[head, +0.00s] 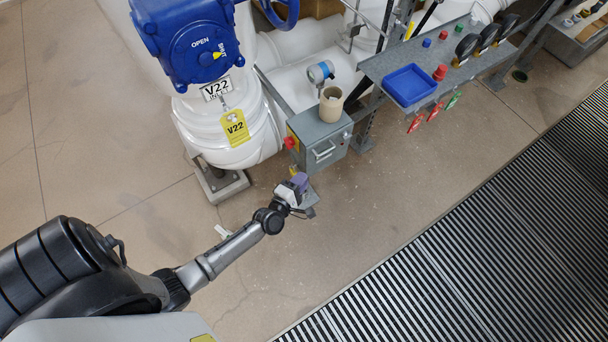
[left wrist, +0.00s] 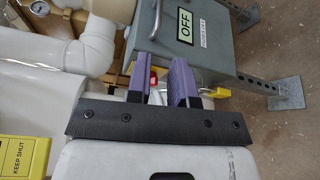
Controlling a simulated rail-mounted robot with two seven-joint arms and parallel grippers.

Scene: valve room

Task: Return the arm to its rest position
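My left arm comes in from the lower left in the head view. Its gripper (head: 301,184) is just in front of and below the grey control box (head: 322,150), near the box's red button (head: 290,143). In the left wrist view the two purple fingers (left wrist: 161,72) stand apart with a narrow gap and nothing held between them. Something red shows through the gap. I cannot tell whether the gripper touches the box. My right gripper is in neither view.
A shelf (head: 452,52) with a blue tray (head: 409,85) is to the right. Bare floor (head: 130,160) lies left; grating (head: 490,240) runs lower right.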

